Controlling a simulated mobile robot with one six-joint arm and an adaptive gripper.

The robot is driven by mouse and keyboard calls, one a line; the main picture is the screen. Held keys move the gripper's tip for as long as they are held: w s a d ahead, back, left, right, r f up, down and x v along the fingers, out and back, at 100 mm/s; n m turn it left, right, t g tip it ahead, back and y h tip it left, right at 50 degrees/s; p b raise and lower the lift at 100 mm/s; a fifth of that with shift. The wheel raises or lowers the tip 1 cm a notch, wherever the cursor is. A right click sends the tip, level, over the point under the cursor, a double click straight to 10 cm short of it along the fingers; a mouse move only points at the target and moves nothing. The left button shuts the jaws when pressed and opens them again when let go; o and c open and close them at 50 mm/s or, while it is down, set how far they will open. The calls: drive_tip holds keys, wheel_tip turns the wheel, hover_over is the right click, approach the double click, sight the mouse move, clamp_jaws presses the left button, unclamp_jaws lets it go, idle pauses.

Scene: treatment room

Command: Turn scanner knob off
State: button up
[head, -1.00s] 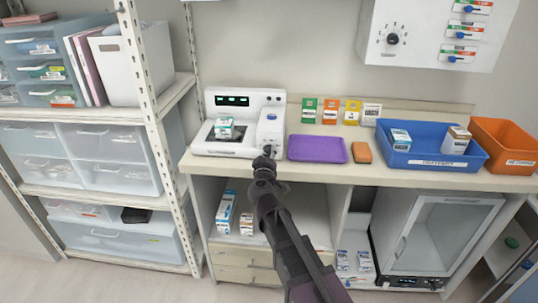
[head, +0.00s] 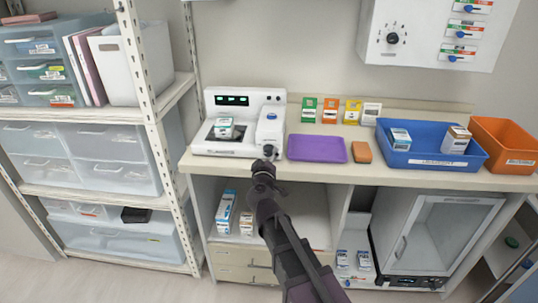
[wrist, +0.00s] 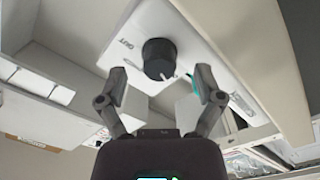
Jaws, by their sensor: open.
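The white scanner (head: 234,133) stands on the counter, with a lit green display and a small box on its dark plate. In the wrist view a black round knob (wrist: 159,58) with a white pointer line sits on a white panel (wrist: 133,38). Small lettering beside it is hard to read. My gripper (wrist: 161,80) is open, its two fingers apart on either side of the knob, with no visible contact. In the head view my gripper (head: 268,161) is at the scanner's lower right front. The arm and fingers there make the knob hard to pick out.
A purple tray (head: 317,149) and an orange sponge-like block (head: 361,152) lie right of the scanner. A blue bin (head: 432,161) and an orange bin (head: 507,145) stand farther right. A metal shelf post (head: 150,110) rises to the left. The counter's front edge is close to the gripper.

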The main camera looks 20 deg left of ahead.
drive_tip(key=v, duration=1)
drive_tip(key=shift+s, duration=0.1)
drive_tip(key=w+d+f+m+g+h, duration=0.2)
drive_tip(key=d+f+m+h, duration=0.1)
drive_tip(key=d, duration=0.5)
drive_tip(key=w+d+f+m+g+h, duration=0.2)
drive_tip(key=d+f+h, duration=0.1)
drive_tip(key=d, duration=0.6)
drive_tip(key=w+d+f+m+g+h, duration=0.2)
drive_tip(key=d+f+m+h, duration=0.1)
drive_tip(key=d, duration=0.5)
drive_tip(key=s+d+f+m+g+y, duration=0.2)
drive_tip(key=s+d+f+g, duration=0.35)
drive_tip(key=d, duration=0.25)
drive_tip(key=s+d+f+m+g+y, duration=0.2)
drive_tip(key=s+d+f+g, duration=0.3)
drive_tip(key=d, duration=0.3)
wheel_tip(320, 180, up, 18)
drive_tip(key=p, duration=1.7)
drive_tip(key=shift+s+a+g+y, duration=0.25)
drive_tip(key=shift+g+y, duration=0.05)
drive_tip(key=shift+g, duration=0.15)
